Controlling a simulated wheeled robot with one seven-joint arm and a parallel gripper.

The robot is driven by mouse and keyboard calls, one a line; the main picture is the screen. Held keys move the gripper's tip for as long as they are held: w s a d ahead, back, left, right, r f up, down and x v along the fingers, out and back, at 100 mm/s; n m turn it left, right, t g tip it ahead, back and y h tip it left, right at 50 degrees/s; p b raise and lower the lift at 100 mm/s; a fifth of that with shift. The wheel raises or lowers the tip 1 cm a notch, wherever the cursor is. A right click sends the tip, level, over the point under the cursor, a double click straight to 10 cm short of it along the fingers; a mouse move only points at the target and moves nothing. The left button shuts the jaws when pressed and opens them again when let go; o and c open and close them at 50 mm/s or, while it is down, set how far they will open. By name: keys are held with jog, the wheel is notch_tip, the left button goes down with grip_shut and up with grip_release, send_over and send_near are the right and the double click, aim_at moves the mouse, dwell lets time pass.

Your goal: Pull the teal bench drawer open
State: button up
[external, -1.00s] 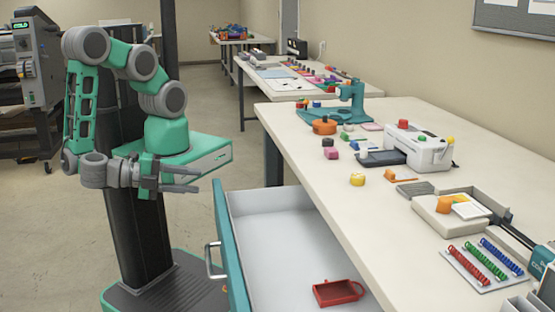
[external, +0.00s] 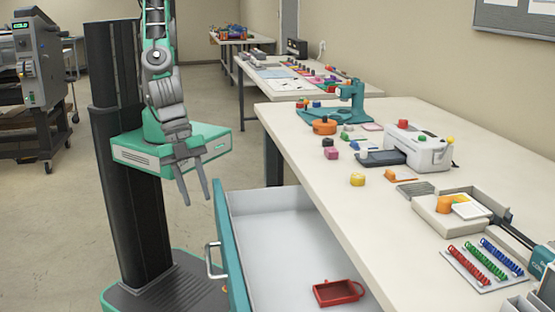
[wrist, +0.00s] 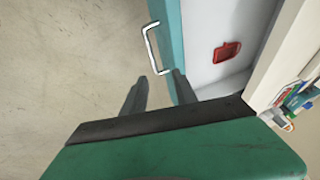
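The teal bench drawer (external: 229,257) is pulled out from the bench, with its white inside showing. Its metal handle (external: 213,261) is on the teal front, and it also shows in the wrist view (wrist: 153,47). A red tray (external: 338,292) lies on the drawer floor. My gripper (external: 197,198) is open and empty, pointing down, above and behind the drawer front in the external view. In the wrist view my gripper's two fingers (wrist: 158,88) are spread, with the handle ahead of them and apart from them.
The bench top (external: 300,165) carries a white machine (external: 418,148), a teal press (external: 350,100), colored blocks and a spiral-coil tray (external: 483,262). Open floor (external: 50,240) lies left of the drawer.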

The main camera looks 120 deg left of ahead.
send_near(208, 257)
jog(key=shift+h, duration=0.3)
jog(key=x, duration=0.8)
jog(key=shift+a, duration=0.25)
grip_shut()
dwell(0.7)
